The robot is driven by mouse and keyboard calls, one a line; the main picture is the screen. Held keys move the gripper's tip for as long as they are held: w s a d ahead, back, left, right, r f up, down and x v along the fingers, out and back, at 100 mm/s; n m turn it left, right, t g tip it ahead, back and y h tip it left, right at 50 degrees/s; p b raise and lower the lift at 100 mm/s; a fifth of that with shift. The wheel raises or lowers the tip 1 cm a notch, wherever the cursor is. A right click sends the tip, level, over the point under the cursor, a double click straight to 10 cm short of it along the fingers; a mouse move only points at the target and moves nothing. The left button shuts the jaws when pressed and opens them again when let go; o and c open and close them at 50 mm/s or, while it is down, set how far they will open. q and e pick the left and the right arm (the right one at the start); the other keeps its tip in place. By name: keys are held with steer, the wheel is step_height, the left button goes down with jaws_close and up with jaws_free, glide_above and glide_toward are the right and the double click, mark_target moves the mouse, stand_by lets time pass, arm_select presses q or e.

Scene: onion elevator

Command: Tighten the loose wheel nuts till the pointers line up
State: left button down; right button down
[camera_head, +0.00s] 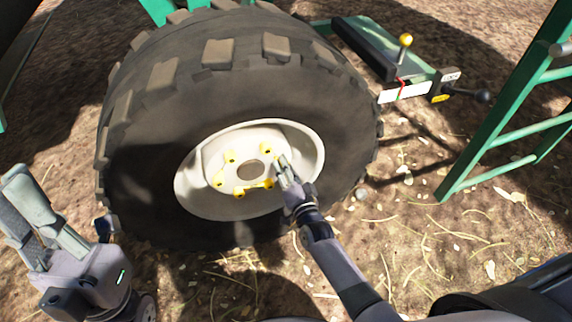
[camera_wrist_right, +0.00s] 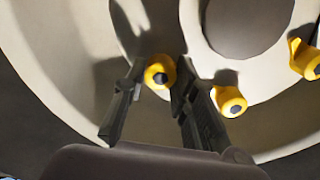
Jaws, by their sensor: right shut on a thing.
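The wheel's pale rim (camera_head: 200,200) faces me, with several yellow wheel nuts and pointers ringed around a dark centre hole (camera_head: 251,169). One nut (camera_head: 230,158) is at the upper left and another (camera_head: 218,182) at the left; two pieces at the bottom (camera_head: 255,186) lie close together. My right gripper (camera_head: 279,167) is at the right side of the ring. In the right wrist view its fingers stand either side of a yellow nut (camera_wrist_right: 158,73), shut on it. Two more nuts show to the right, one near (camera_wrist_right: 229,101) and one farther (camera_wrist_right: 308,61). My left gripper (camera_head: 14,190) is open, empty and left of the tyre.
The big black tyre (camera_head: 150,170) surrounds the rim. A green frame with a yellow-knobbed lever (camera_head: 405,41) is behind it at the upper right. A green ladder (camera_head: 505,95) stands at the right. Straw-strewn ground (camera_head: 430,240) lies open between them.

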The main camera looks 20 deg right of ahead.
steer(key=shift+m, duration=1.1)
steer(key=c, duration=1.3)
jaws_free()
steer(key=s, duration=1.2)
steer(key=shift+d, duration=0.25)
